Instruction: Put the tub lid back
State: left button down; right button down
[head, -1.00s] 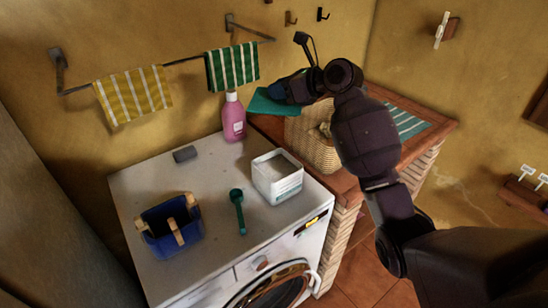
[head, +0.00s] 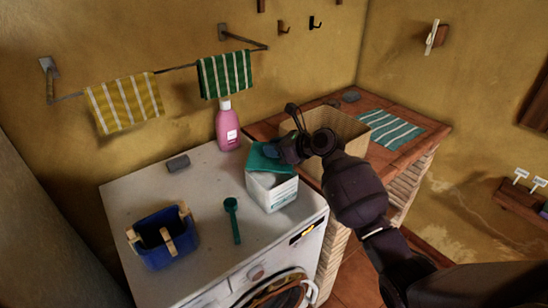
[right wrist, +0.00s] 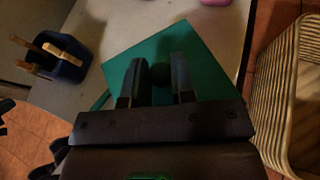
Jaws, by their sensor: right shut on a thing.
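The white tub (head: 272,192) stands on the washing machine's top near its right edge. The teal lid (head: 264,158) is over the tub's opening, turned somewhat against it; I cannot tell whether it rests on the rim. My right gripper (head: 286,150) is shut on the lid's knob. In the right wrist view, the fingers (right wrist: 160,82) close on the round knob at the middle of the square lid (right wrist: 205,62), which hides the tub. My left gripper is not in view.
A teal scoop (head: 233,220) lies left of the tub, with a blue caddy (head: 182,246) farther left. A pink bottle (head: 228,128) and a grey block (head: 178,163) stand behind. A wicker basket (head: 345,128) is on the brick counter to the right.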

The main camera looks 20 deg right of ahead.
aim_at(274, 160)
jog(key=shift+f, duration=1.65)
jog(key=shift+f, duration=0.6)
jog(key=c, duration=1)
grip_release()
jog(key=shift+o, duration=0.2)
jog(key=shift+r, duration=0.1)
